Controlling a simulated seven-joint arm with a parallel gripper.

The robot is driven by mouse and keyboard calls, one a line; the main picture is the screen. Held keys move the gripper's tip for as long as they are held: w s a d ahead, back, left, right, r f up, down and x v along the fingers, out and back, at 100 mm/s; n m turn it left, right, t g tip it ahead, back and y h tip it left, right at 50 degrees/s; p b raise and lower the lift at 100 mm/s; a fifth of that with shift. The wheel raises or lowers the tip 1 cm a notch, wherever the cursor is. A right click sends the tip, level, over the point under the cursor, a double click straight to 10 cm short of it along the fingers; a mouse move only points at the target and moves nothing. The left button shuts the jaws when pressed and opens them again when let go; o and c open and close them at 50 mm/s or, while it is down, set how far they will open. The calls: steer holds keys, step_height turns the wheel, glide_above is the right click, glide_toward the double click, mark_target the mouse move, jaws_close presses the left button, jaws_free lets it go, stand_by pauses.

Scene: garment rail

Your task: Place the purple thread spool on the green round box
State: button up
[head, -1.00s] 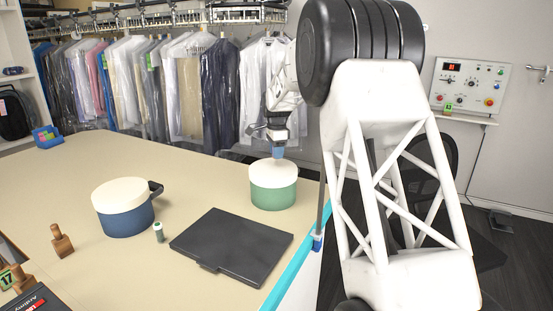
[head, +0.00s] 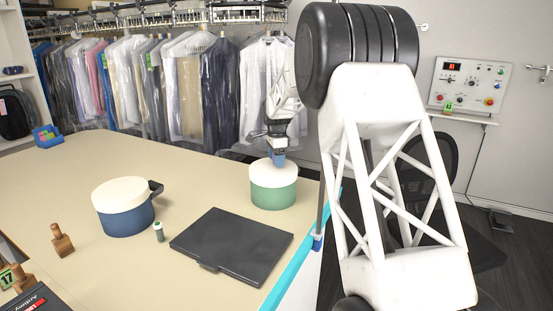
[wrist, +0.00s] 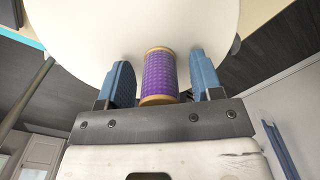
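The green round box (head: 273,192) with a cream lid stands on the table near its right edge in the head view. My gripper (head: 279,160) points down at the lid. In the wrist view the purple thread spool (wrist: 160,75), with tan ends, is between the two blue fingers of my gripper (wrist: 162,80). A gap shows on each side of the spool, so the fingers are open around it. The spool's far end appears to meet the pale lid (wrist: 90,35); exact contact is hard to tell. In the head view the fingers hide the spool.
A blue round box (head: 126,222) with a cream lid and dark handle stands left. Wooden stamps (head: 62,240) are at far left. Garments (head: 220,95) hang behind.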

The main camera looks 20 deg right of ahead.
steer(key=shift+r, duration=0.15)
step_height(320, 180, up, 12)
stand_by(0.8)
stand_by(0.8)
steer(key=shift+s+a+r, duration=0.15)
steer(key=shift+s+r, duration=0.05)
steer(key=shift+s, duration=0.25)
steer(key=s+a+r+n, duration=0.1)
steer(key=s+a+n, duration=0.2)
steer(key=s, duration=0.7)
steer(key=s+a+r+n+t, duration=0.1)
steer(key=s+a+r+n, duration=0.15)
steer(key=s, duration=0.75)
steer(key=s+a+r+n, duration=0.1)
steer(key=s+a+n, duration=0.2)
steer(key=s, duration=0.6)
steer(key=s+a+f+n, duration=0.1)
steer(key=s+f+n, duration=0.2)
steer(key=s, duration=0.7)
steer(key=s+a+f+n+t, duration=0.1)
steer(key=s+f+n, duration=0.2)
steer(key=s, duration=0.7)
steer(key=s+a+f+n, duration=0.2)
steer(key=s+f, duration=0.3)
steer(key=s, duration=0.5)
steer(key=shift+s+f+n+t, duration=0.3)
steer(key=shift+s+f+n, duration=0.1)
steer(key=shift+n, duration=0.25)
